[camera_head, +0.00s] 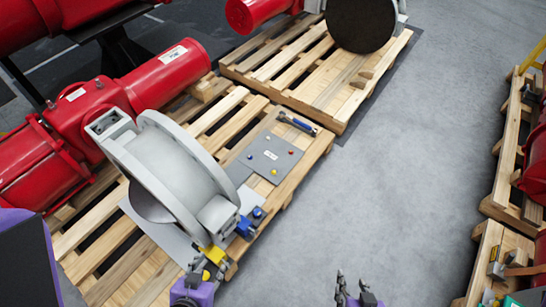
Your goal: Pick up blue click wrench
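A blue and dark tool that looks like the blue click wrench (297,123) lies on the wooden pallet (318,152), beyond the grey plate. My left gripper (206,272) is at the bottom, beside a yellow part of the valve assembly, well short of the wrench. Its fingers are small and overlap the yellow part, so I cannot tell whether it is open or touching. My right gripper (355,286) is at the bottom edge over the floor. Its two dark fingers are apart with nothing between them.
A grey plate (272,157) with small coloured pieces lies near the wrench. A large grey valve ring (180,165) and red actuator (165,78) stand to the left. Blue fittings (250,221) sit at the ring's base. Bare floor (415,170) lies to the right.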

